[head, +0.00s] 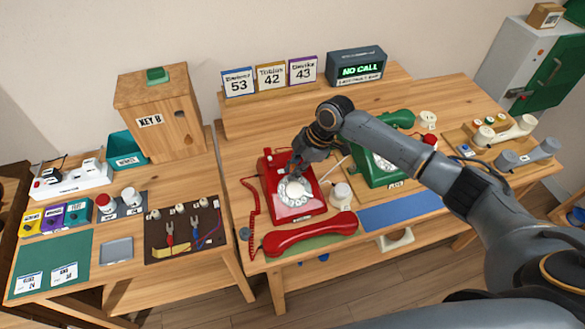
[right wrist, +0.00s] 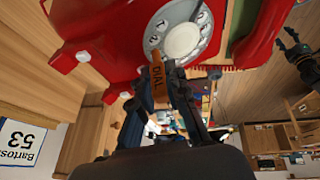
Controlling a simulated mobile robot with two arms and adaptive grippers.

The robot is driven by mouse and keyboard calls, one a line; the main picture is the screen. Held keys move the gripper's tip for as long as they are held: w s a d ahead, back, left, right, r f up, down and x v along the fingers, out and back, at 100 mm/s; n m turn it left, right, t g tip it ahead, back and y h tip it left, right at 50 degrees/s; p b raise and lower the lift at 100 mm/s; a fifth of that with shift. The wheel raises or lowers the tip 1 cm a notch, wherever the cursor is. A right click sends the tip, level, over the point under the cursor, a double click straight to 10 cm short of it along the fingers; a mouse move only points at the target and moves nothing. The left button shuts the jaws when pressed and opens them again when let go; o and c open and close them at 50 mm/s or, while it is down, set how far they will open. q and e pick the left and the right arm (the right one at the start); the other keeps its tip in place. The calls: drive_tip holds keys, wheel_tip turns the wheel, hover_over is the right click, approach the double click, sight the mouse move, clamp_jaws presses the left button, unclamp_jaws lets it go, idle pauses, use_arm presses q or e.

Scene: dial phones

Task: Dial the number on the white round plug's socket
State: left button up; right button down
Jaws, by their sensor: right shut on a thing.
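The red dial phone (head: 300,205) stands on the wooden desk, its white dial (head: 295,188) facing up. Its red handset (head: 310,234) lies in front, off the phone. My right gripper (head: 299,168) is over the dial, shut on a brown stick marked DIAL (right wrist: 157,82). The stick's tip is close to the dial (right wrist: 183,40) in the right wrist view; contact is unclear. A black claw (right wrist: 300,55), possibly my left gripper, shows at the right wrist view's edge.
Number cards (head: 238,84) read 53, 42 and 43 beside a NO CALL display (head: 358,69). A green phone (head: 378,165) stands behind my right arm. A KEY B box (head: 150,121) and tool mat (head: 186,250) are left. The blue mat (head: 400,213) is clear.

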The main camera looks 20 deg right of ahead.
drive_tip(key=shift+d, duration=0.45)
drive_tip(key=shift+s+d+f, duration=0.1)
drive_tip(key=shift+s+d, duration=0.05)
drive_tip(key=shift+s+d+f+p, duration=0.1)
drive_tip(key=shift+s+d+p, duration=0.1)
drive_tip(key=shift+d+p, duration=0.15)
drive_tip(key=shift+s+d+f, duration=0.15)
drive_tip(key=shift+s+d, duration=0.25)
drive_tip(key=shift+d, duration=0.05)
drive_tip(key=shift+s+p, duration=0.15)
drive_tip(key=shift+p, duration=0.15)
